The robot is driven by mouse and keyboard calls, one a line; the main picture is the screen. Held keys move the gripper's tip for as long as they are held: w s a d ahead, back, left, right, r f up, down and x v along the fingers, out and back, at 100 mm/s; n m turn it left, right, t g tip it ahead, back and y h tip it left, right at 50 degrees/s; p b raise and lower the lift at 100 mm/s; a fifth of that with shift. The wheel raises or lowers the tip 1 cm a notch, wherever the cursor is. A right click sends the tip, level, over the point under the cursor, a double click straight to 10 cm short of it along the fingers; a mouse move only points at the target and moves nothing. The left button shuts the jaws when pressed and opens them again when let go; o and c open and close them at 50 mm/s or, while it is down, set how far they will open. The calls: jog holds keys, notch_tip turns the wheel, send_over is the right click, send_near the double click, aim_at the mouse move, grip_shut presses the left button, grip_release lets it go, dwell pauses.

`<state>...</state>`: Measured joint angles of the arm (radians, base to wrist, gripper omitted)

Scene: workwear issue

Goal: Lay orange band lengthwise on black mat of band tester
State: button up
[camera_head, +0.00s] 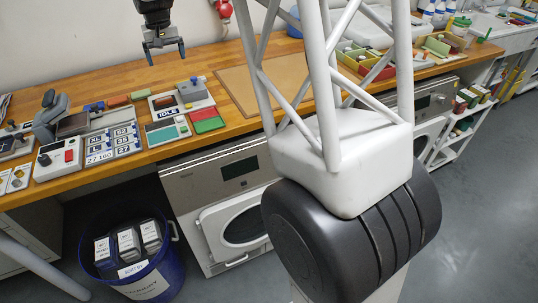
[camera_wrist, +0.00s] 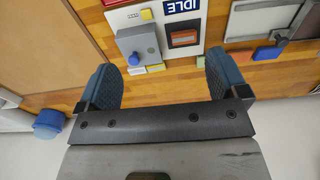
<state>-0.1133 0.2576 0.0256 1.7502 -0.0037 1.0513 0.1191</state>
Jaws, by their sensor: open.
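The band tester (camera_head: 180,100) is a pale plate with an IDLE label and a grey box on the wooden bench. It also shows in the wrist view (camera_wrist: 120,18). A dark-edged, reddish-brown rectangle (camera_wrist: 184,39) lies on its plate; I cannot tell whether this is the mat, bare or covered. A small orange-brown piece (camera_head: 118,101) lies left of the tester and shows in the wrist view (camera_wrist: 238,56); I cannot tell whether it is the orange band. My gripper (camera_head: 165,54) is open and empty above the bench behind the tester; its fingers (camera_wrist: 163,82) are spread wide.
A blue piece (camera_head: 95,107) lies beside the orange-brown piece. Green and red pads (camera_head: 208,120) and number cards (camera_head: 112,141) are near the front edge. A tan board (camera_head: 240,92) leaves clear room to the right. A blue bin (camera_head: 165,272) stands on the floor.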

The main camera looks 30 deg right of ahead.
jog(key=s+d+r, duration=0.2)
jog(key=s, duration=0.5)
jog(key=s+d+r, duration=0.2)
jog(key=s+r, duration=0.1)
jog(key=s, duration=0.3)
jog(key=s+d+f, duration=0.2)
jog(key=s, duration=1.1)
jog(key=s+d+f+t, duration=0.1)
jog(key=s+f, duration=0.1)
jog(key=s, duration=1.1)
jog(key=s+d+f+t, duration=0.1)
jog(key=s+d+f, duration=0.1)
jog(key=s, duration=1)
jog(key=shift+s+d, duration=0.3)
jog(key=shift+s, duration=0.1)
